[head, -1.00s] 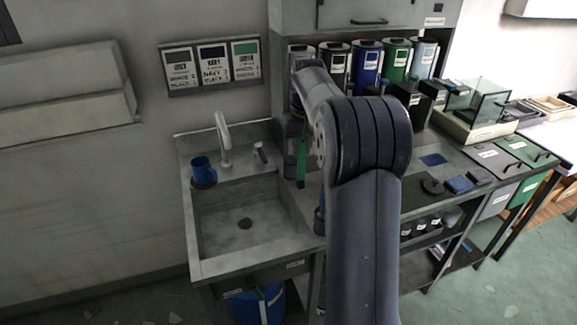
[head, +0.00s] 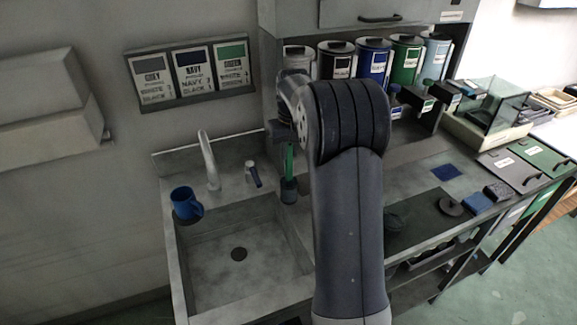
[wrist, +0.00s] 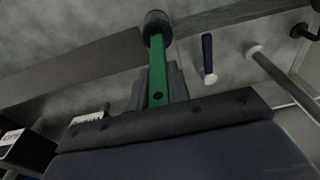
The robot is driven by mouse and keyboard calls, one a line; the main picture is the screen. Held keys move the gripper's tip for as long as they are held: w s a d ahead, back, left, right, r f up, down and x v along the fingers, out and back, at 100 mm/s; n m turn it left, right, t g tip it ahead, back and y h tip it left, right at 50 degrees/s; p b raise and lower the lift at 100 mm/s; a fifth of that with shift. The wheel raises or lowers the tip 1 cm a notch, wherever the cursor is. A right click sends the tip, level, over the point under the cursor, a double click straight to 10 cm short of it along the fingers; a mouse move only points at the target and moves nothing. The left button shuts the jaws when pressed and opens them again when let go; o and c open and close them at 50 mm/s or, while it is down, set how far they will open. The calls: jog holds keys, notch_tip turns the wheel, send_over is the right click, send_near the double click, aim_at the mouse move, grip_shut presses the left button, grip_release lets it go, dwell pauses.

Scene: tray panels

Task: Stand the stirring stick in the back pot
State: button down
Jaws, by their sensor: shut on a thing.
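My gripper (head: 284,133) is at the back of the counter, right of the sink, partly hidden by my arm. It is shut on the green stirring stick (head: 289,158), which hangs about upright below it. A small dark pot (head: 289,190) stands right under the stick. The stick's lower end meets the pot's top in the head view. In the wrist view the stick (wrist: 158,72) runs out from between my fingers (wrist: 156,96) to the dark pot (wrist: 157,20). I cannot tell whether its tip is inside the rim.
Labelled canisters (head: 373,62) line the shelf behind.

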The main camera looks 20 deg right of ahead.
aim_at(289, 163)
jog(key=shift+f, duration=2.25)
jog(key=shift+f, duration=0.2)
jog(key=c, duration=1.3)
grip_release()
jog(key=shift+r, duration=0.1)
jog(key=r, duration=0.4)
jog(key=s+r, duration=0.1)
jog(key=r, duration=0.7)
jog(key=shift+s+r, duration=0.1)
jog(key=shift+s, duration=0.15)
